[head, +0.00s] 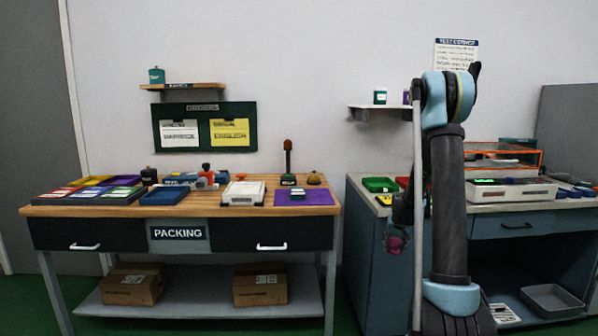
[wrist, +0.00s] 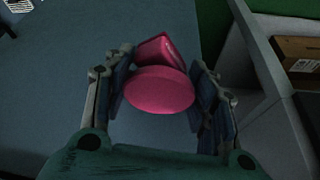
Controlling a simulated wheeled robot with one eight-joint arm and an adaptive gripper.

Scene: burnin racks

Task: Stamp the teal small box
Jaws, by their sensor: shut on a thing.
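My gripper (wrist: 160,95) is shut on a pink thing (wrist: 160,92) with a round, flat top and a squarish part with a pale mark behind it. In the head view my gripper hangs low in front of the blue-grey bench, with the pink thing (head: 396,245) below it. A small teal-green item (head: 297,194) lies on the purple mat at the right of the packing table. A teal container (head: 156,76) stands on the left wall shelf, and a small green-and-white box (head: 380,97) on the right wall shelf. A tall wooden-handled tool (head: 288,160) stands behind the mat.
The packing table (head: 120,211) carries trays, a white device (head: 243,193) and a brass dome (head: 314,179). Cardboard boxes (head: 260,288) sit on its lower shelf. The right bench (head: 385,265) holds a green tray (head: 379,185) and an orange-framed rack (head: 500,160). A gap separates the two.

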